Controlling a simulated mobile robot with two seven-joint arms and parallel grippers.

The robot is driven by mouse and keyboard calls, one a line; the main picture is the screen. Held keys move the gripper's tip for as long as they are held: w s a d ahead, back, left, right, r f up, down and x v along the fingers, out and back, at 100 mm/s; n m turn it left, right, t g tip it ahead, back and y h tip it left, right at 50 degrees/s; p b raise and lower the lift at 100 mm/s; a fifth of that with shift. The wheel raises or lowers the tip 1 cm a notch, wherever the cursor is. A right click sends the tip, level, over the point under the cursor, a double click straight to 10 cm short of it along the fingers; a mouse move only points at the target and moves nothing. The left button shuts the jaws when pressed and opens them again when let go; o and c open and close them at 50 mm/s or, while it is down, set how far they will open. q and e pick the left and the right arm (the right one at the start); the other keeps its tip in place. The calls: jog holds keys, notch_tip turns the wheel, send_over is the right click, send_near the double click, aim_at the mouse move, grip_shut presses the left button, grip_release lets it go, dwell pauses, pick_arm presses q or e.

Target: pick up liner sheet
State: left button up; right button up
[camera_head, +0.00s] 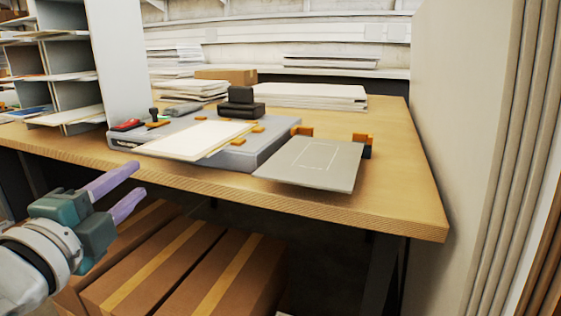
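A pale cream sheet (192,141) lies flat on the grey laminator (262,152) on the wooden table; a second layer shows along its right edge. I cannot tell for certain whether this is the liner sheet. A grey flat plate (341,180) with a white rectangle outline lies to the right, its front edge near the table's edge. My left gripper (140,180) has two purple fingers held apart, with nothing between them. It is in front of the table's front edge, left of and nearer than the cream sheet. My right gripper is out of view.
A black stacked block (240,102) and a dark-handled stamp (154,115) stand around the laminator. Orange blocks (361,138) flank the plate's back. Paper stacks (310,97) lie behind. Cardboard boxes (187,267) fill the space below. The table's right end (405,190) is clear.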

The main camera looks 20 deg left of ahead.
pick_arm(q)
jog(key=w+a+b, duration=0.1)
jog(key=w, duration=0.8)
jog(key=shift+w+a+r, duration=0.2)
jog(key=shift+w+a, duration=0.15)
grip_shut()
dwell(1.0)
